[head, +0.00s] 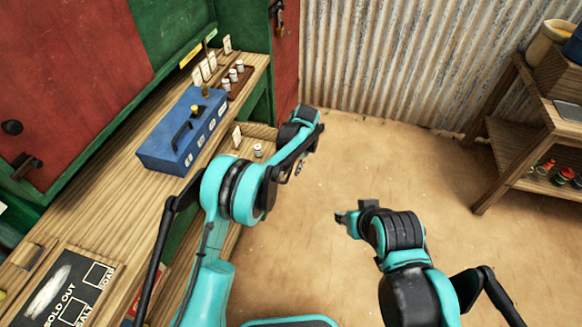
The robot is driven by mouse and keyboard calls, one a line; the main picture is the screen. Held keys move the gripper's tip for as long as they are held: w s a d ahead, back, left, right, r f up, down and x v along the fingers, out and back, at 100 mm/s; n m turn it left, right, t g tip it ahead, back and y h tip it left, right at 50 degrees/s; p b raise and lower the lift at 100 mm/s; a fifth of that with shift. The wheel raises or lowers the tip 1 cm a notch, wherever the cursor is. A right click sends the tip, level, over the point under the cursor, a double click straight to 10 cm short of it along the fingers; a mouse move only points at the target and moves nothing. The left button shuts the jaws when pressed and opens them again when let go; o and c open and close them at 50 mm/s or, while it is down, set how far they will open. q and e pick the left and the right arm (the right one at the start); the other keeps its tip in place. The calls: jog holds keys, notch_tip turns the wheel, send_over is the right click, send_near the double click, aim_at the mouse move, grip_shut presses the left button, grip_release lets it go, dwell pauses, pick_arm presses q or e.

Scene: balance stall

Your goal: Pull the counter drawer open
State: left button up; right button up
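The wooden counter (125,215) runs along the left with a green front. Below its top edge, a wooden drawer (262,131) sticks out into the aisle, its inside partly showing.
A blue cash box (183,132) stands on the counter, with several small jars (233,76) and cards behind it. A sold-out board (70,296) lies at the near left. A wooden shelf unit (530,130) stands at the right. The floor between is clear.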

pick_arm(q)
notch_tip(320, 180, up, 12)
jog(key=d, duration=0.2)
jog(key=shift+s, duration=0.35)
jog(key=shift+f, duration=0.1)
dwell(0.3)
jog(key=s+a+r+n+t+h, duration=0.1)
jog(key=s+a+r, duration=0.5)
jog(key=a, duration=0.2)
jog(key=s+a+r+n+t+h, duration=0.1)
jog(key=s+a+r+t, duration=0.1)
jog(key=s+a+r, duration=0.5)
jog(key=s+a+f+n+t, duration=0.1)
jog(key=s+a+f, duration=0.2)
jog(key=s+a, duration=0.2)
jog(key=s+a+f+t, duration=0.2)
jog(key=s+a, duration=0.3)
jog(key=s, duration=0.7)
jog(key=shift+s+a+f+n, duration=0.3)
jog(key=shift+f+n, duration=0.1)
jog(key=shift+f, duration=0.1)
